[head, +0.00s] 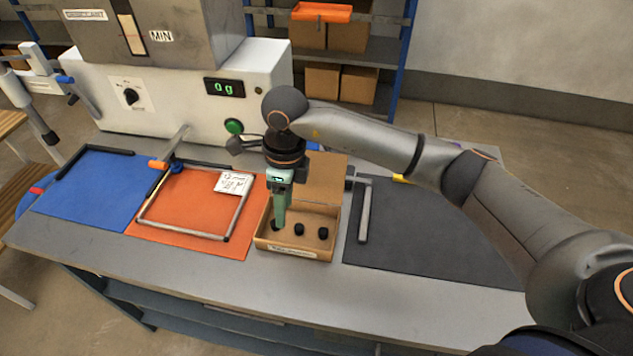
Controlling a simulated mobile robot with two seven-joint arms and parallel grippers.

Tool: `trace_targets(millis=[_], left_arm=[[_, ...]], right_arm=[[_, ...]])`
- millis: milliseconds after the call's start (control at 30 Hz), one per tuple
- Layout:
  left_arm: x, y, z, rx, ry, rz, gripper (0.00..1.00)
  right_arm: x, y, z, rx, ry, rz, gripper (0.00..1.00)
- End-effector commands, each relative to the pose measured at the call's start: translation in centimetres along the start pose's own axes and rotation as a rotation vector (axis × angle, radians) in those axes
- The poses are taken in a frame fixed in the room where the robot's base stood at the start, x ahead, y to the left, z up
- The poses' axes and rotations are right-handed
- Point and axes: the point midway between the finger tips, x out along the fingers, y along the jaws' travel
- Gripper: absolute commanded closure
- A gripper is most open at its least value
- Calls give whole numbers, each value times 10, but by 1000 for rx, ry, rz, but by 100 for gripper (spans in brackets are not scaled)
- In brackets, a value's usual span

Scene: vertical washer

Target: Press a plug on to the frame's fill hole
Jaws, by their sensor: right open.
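The frame (182,234) is a thin grey rectangular tube frame lying on the orange mat (215,249). Its fill hole is too small to make out. An open cardboard box (322,211) stands just right of the mat. Two black plugs (299,229) (323,232) sit apart in the box. My right gripper (278,222) points down into the left part of the box, left of these plugs. It is open; a dark spot at its fingertips may be another plug, but I cannot tell. My left gripper is not in view.
A white machine (183,95) with a green "0 g" display (224,87) stands behind the mats. A white note (233,183) lies at the frame's back right corner. A blue mat (92,187) is at left, and a dark mat (425,225) with a grey bar (365,212) at right.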

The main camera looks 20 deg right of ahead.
Motion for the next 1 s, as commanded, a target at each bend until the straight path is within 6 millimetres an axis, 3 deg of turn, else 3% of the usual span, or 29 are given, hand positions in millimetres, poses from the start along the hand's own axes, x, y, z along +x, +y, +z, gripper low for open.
trace_targets(millis=[100, 233, 700, 1000], left_arm=[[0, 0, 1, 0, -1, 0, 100], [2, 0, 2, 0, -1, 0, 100], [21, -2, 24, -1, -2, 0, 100], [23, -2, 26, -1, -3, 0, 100]], right_arm=[[-10, -18, -9, 10, 51, -73, 48], [-10, -23, -13, 14, 67, -93, 48], [37, -26, -15, 13, 63, -88, 48], [42, -26, -15, 12, 62, -88, 48]])
